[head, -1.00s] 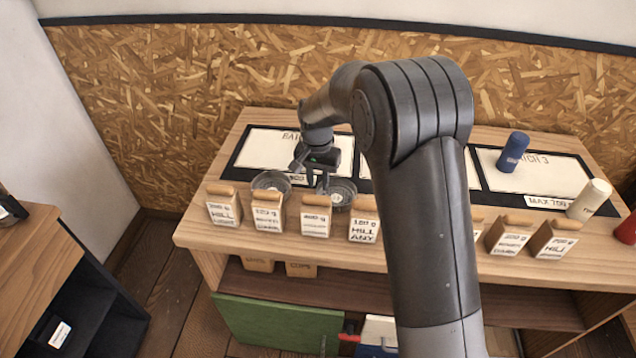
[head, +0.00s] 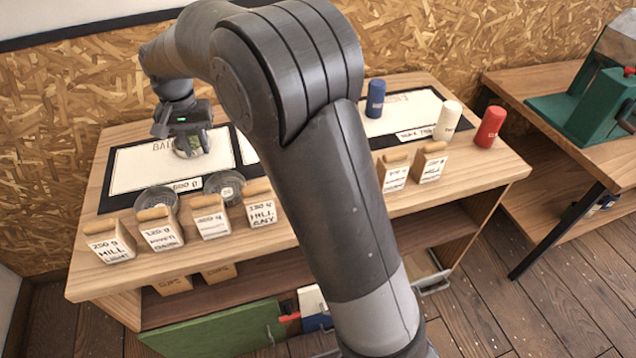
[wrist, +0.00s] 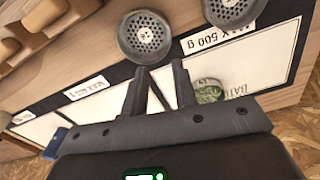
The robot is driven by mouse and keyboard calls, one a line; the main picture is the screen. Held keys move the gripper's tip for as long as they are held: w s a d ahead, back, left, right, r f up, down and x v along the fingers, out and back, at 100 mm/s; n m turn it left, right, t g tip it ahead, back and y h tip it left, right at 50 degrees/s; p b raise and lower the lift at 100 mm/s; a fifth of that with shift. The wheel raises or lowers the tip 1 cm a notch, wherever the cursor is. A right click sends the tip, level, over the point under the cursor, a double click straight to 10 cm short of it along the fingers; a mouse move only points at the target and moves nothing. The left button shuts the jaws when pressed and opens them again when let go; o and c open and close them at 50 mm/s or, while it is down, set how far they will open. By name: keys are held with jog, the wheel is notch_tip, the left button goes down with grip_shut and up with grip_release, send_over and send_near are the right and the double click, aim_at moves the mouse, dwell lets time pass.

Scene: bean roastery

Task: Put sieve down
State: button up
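Two round grey sieves with perforated bottoms rest on the bench. The left sieve (head: 157,200) stands behind the labelled wooden boxes, and the right sieve (head: 225,186) is at the front edge of the left mat. In the wrist view the sieves (wrist: 145,37) (wrist: 231,10) lie beyond my fingertips, apart from them. My gripper (wrist: 161,68) is open, with only bare mat showing between its fingers. In the head view my gripper (head: 181,135) hangs over the left white mat (head: 135,170). A small round container with green contents (wrist: 208,92) sits on that mat.
Several labelled wooden boxes (head: 212,222) line the bench's front edge. Blue (head: 375,98), cream (head: 447,120) and red (head: 490,127) cylinders stand at the right. A green machine (head: 590,110) is on another table. My arm hides the bench's middle.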

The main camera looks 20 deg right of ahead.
jog(key=s+d+r+n+t, duration=0.1)
jog(key=s+d+r, duration=0.4)
jog(key=s+d, duration=0.2)
jog(key=s+d+r+t, duration=0.2)
jog(key=s+d+r, duration=0.3)
jog(key=s+d, duration=0.25)
jog(key=s+d+f+t, duration=0.1)
jog(key=s+d, duration=0.3)
jog(key=s, duration=0.3)
jog(key=s+d+f+n+t, duration=0.1)
jog(key=s+d, duration=0.3)
jog(key=s, duration=0.4)
jog(key=shift+f, duration=0.2)
jog(key=shift+o, duration=0.6)
jog(key=shift+w, duration=0.1)
